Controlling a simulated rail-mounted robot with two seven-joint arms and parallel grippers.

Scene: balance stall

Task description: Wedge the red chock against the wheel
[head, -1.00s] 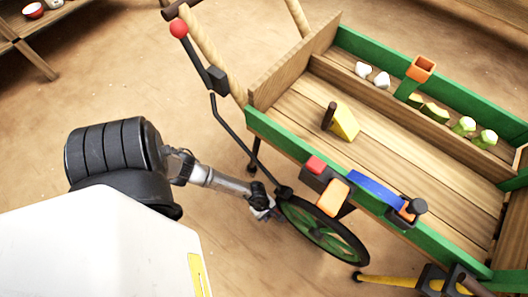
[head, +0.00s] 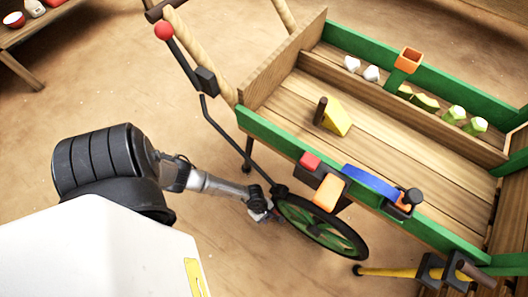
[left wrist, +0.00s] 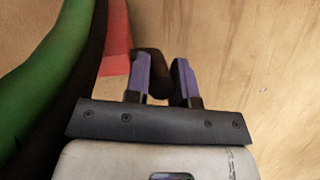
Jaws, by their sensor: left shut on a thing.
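The red chock (left wrist: 118,42) lies on the floor right beside the wheel, with its dark peg handle (left wrist: 150,68) between my left fingers. My left gripper (left wrist: 161,80) is shut on that handle. In the head view my left gripper (head: 262,212) is low at the left side of the cart wheel (head: 320,228), which has a black tyre and green spokes. The wheel's edge also fills the left of the left wrist view (left wrist: 40,95). The chock's face looks very close to the tyre; I cannot tell whether they touch. My right gripper is not in view.
The green-sided wooden cart (head: 400,157) stands above the wheel. A yellow wedge (head: 336,118) with a dark peg lies on its bed. A lever with a red knob (head: 163,30) rises at the cart's left end.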

